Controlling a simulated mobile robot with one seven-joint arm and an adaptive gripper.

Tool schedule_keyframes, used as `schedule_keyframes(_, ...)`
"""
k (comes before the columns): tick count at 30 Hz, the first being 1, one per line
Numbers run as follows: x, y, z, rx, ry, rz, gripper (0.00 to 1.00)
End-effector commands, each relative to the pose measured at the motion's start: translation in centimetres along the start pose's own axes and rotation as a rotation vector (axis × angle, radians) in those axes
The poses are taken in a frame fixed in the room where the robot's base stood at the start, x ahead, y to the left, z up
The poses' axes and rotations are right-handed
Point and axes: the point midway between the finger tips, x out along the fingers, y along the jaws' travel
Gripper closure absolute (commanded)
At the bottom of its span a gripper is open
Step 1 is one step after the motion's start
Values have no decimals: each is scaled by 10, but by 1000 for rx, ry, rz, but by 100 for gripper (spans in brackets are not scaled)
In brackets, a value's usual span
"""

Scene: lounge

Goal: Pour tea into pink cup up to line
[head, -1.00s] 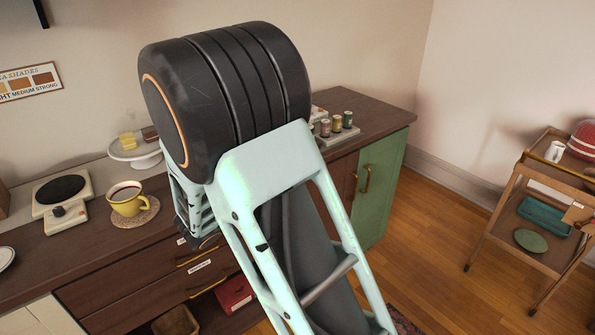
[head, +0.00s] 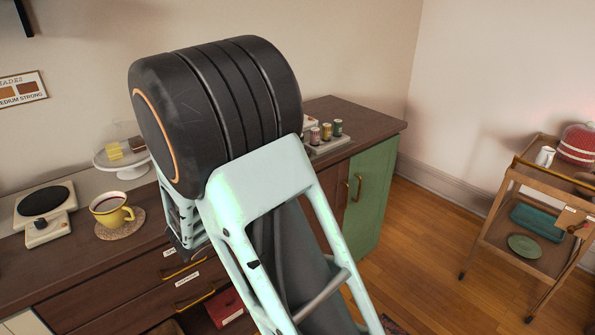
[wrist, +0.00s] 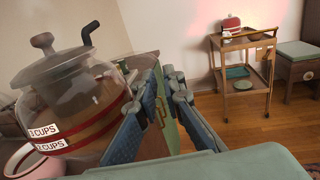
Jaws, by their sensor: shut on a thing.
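A glass teapot (wrist: 95,85) with red bands, a grey lid and labels reading "3 CUPS" and "2 CUPS" fills the left of the wrist view. It looks tilted, and brownish liquid seems to show inside. My gripper (wrist: 168,95) is shut beside it, apparently on its handle, which the fingers hide. A pink rounded rim, likely the pink cup (wrist: 22,163), shows at the lower left corner of the wrist view, below the teapot and partly cut off. In the head view my arm hides the gripper, teapot and pink cup.
A yellow cup (head: 112,212) of dark liquid sits on a round coaster on the counter. A burner (head: 45,205) is to its left, a domed cake stand (head: 122,160) behind. Small tins (head: 326,131) stand at the counter's right. A wooden cart (head: 515,190) stands far right.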

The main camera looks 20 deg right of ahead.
Motion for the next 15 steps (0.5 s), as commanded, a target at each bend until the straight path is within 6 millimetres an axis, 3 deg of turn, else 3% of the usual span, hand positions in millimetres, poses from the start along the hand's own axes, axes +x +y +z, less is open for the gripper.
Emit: schedule_keyframes(15, 0, 0, -14, -11, -3, -1, 100)
